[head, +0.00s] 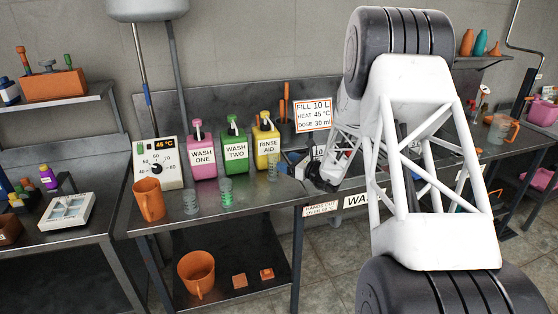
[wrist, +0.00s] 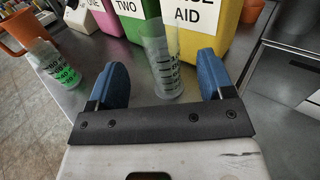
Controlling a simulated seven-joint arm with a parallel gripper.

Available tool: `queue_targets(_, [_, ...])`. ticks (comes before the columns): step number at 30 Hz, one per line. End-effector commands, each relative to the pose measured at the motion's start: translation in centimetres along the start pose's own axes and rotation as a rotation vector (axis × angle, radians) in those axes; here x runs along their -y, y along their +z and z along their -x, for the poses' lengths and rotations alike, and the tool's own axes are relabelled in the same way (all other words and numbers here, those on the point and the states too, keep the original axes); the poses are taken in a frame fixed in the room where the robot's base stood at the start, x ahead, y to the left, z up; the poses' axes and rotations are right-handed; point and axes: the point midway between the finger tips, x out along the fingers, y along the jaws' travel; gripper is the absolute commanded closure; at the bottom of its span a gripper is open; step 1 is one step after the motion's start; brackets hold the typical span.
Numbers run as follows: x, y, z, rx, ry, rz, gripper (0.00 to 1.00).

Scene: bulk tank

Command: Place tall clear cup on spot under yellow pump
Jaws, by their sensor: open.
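A tall clear cup with dark measuring marks (wrist: 160,66) stands upright on the metal counter in front of the yellow pump bottle labelled RINSE AID (head: 266,141). In the head view this cup (head: 272,166) shows just below the yellow bottle. My gripper (wrist: 161,72) is open, with one blue finger on each side of the cup; I cannot tell whether either finger touches it. In the head view my gripper (head: 291,166) is small and partly hidden by my arm. The exact spot under the yellow pump cannot be made out.
A pink bottle (head: 201,157) and a green bottle (head: 235,146) stand left of the yellow one. A green-marked cup (head: 226,193), another clear cup (head: 190,203) and an orange mug (head: 149,200) stand along the counter. A dial box (head: 158,163) and a sign (head: 313,115) are behind.

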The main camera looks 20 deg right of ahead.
Motion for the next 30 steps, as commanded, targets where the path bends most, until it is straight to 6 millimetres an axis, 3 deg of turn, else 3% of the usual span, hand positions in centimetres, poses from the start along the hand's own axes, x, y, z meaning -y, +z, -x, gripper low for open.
queue_targets(6, [0.1,0.0,3.2,-0.001,-0.002,-0.001,0.25])
queue_targets(12, [0.0,0.0,4.7,0.0,-0.001,-0.001,0.25])
queue_targets(30, [0.0,0.0,5.0,0.0,-0.001,-0.001,0.25])
